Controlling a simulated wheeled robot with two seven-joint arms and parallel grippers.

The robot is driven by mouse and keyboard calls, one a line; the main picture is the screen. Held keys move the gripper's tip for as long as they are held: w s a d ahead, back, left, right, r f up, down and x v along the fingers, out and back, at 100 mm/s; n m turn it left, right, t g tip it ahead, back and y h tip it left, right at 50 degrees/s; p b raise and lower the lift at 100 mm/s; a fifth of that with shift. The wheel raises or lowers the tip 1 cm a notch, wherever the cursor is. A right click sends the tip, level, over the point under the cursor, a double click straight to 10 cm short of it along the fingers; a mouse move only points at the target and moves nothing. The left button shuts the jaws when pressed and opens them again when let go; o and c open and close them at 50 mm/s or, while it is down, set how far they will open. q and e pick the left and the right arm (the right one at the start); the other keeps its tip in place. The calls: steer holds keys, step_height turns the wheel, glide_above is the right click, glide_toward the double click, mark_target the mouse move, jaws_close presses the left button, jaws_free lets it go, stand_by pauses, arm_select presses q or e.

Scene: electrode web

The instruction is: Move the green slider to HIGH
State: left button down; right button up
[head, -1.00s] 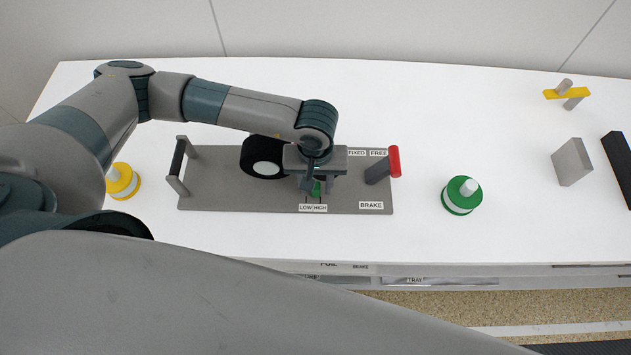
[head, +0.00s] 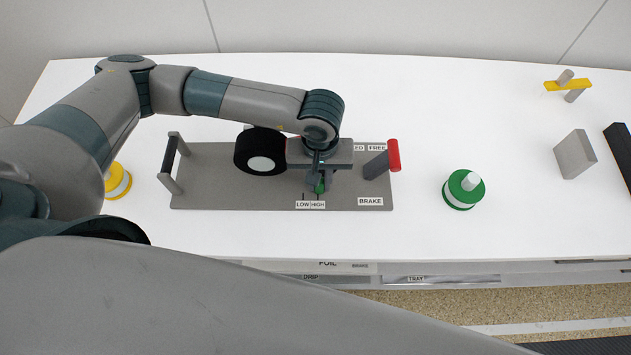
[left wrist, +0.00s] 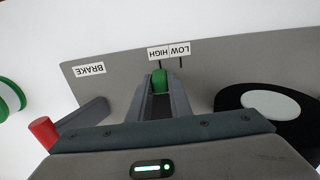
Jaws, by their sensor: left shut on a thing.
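The green slider (head: 320,189) is on the grey panel (head: 220,192), just behind the LOW label (head: 303,205) and HIGH label (head: 318,205). My left gripper (head: 317,186) points down over it, with its fingers closed on it. In the left wrist view the green slider (left wrist: 160,77) shows between the two fingertips of my left gripper (left wrist: 159,88). There it lines up with the tick at the HIGH label (left wrist: 159,53), to the left of the tick at the LOW label (left wrist: 180,48). The slider's base is hidden by the fingers. My right gripper is out of view.
A black roll with a white centre (head: 261,163) is close left of my gripper. A red-ended brake lever (head: 393,155) stands to the right.

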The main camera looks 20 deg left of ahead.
arm_select(q)
steer(key=c, duration=1.6)
jaws_free()
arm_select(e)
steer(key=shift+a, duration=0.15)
arm_select(q)
steer(key=shift+r, duration=0.2)
